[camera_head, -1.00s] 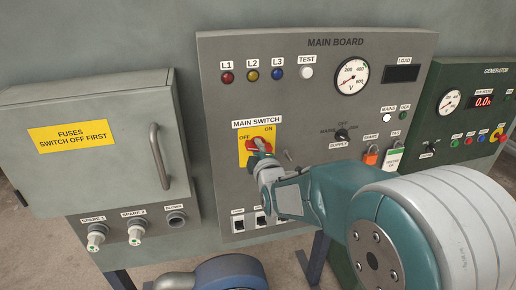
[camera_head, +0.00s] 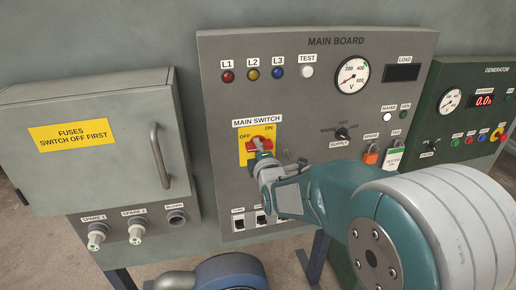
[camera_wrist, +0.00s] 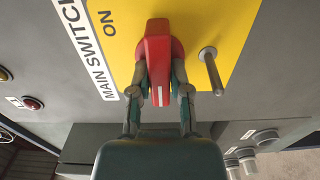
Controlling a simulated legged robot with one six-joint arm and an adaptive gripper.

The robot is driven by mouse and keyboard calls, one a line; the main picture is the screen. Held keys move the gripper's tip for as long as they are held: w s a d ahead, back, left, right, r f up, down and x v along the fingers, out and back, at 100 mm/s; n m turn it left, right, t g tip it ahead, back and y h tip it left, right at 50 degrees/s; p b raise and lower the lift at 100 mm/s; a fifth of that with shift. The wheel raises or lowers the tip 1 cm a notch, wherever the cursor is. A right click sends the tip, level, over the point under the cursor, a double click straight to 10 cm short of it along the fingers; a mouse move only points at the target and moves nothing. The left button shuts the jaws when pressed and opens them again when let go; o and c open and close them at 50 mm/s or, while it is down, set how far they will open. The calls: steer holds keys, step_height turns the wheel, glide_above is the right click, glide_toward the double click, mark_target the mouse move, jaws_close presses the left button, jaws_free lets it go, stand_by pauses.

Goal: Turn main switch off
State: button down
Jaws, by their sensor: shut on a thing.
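The main switch is a red handle (camera_head: 259,143) on a yellow plate (camera_head: 245,156) marked OFF on the left and ON on the right, under the MAIN SWITCH label. My gripper (camera_head: 264,160) reaches it from below right and partly covers it in the head view. In the wrist view, the two fingertips (camera_wrist: 160,85) sit on both sides of the red handle (camera_wrist: 158,55), shut on it. The yellow plate (camera_wrist: 225,25) and the word ON show behind it. I cannot tell exactly which mark the handle points to.
A small metal peg (camera_wrist: 210,70) stands out just beside the handle. A grey fuse box (camera_head: 75,170) with a warning label is at left, its door shut. Small switches (camera_head: 238,220) sit below the main switch.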

steer(key=c, duration=0.6)
jaws_free()
steer(key=shift+a+f, duration=0.1)
steer(key=shift+f, duration=0.15)
steer(key=shift+a, duration=0.1)
steer(key=shift+r, duration=0.1)
steer(key=v, duration=1.1)
steer(key=shift+s, duration=0.4)
